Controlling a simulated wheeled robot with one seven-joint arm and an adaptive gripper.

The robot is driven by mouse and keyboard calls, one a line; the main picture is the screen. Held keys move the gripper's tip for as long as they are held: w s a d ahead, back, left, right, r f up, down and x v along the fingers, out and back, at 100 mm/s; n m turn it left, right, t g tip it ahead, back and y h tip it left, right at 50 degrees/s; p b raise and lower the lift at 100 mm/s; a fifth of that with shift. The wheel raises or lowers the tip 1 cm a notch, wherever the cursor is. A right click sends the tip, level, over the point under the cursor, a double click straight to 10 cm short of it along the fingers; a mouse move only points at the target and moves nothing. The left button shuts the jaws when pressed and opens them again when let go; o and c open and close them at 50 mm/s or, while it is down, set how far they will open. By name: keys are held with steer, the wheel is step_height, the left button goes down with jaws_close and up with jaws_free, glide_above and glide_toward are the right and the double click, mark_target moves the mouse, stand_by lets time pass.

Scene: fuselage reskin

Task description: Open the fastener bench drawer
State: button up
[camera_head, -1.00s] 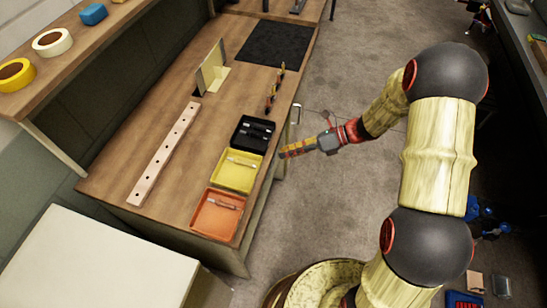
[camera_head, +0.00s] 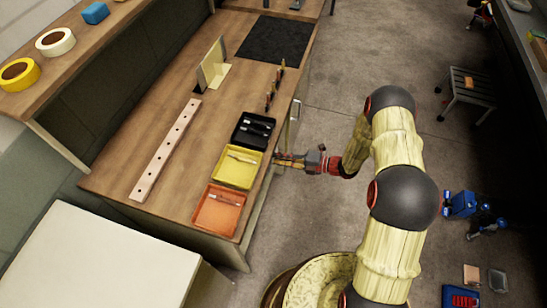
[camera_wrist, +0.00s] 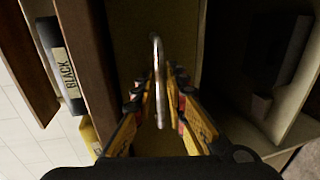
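The fastener bench (camera_head: 150,150) has a wooden top and a pale front side facing my arm. My gripper (camera_head: 280,161) is at that front side, below the top edge beside the yellow tray. In the wrist view a slim metal bar handle (camera_wrist: 158,75) stands out from a dim brownish panel (camera_wrist: 185,25), which appears to be the drawer front. My gripper's two yellow fingers (camera_wrist: 158,88) are apart, one on each side of the handle. Small gaps show, and I cannot tell whether either finger touches it. In the head view my gripper hides this spot.
A black tray (camera_head: 247,143), a yellow tray (camera_head: 231,177) and an orange tray (camera_head: 210,216) sit along the bench edge. Another pale handle (camera_head: 296,108) shows farther along the front. A stool (camera_head: 468,92) and blue items (camera_head: 460,205) stand right on the floor. Floor between is clear.

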steer(key=shift+x, duration=1.3)
steer(key=shift+c, duration=0.9)
jaws_close()
steer(key=shift+d, duration=0.1)
steer(key=f+v, duration=0.2)
steer(key=v, duration=1.1)
steer(key=d+f+p+v, duration=0.1)
steer(key=f+v, duration=0.2)
steer(key=v, duration=0.9)
steer(key=shift+s+d, duration=0.35)
steer(key=shift+d, duration=0.1)
steer(key=shift+f, duration=0.1)
steer(key=shift+o, duration=0.9)
jaws_free()
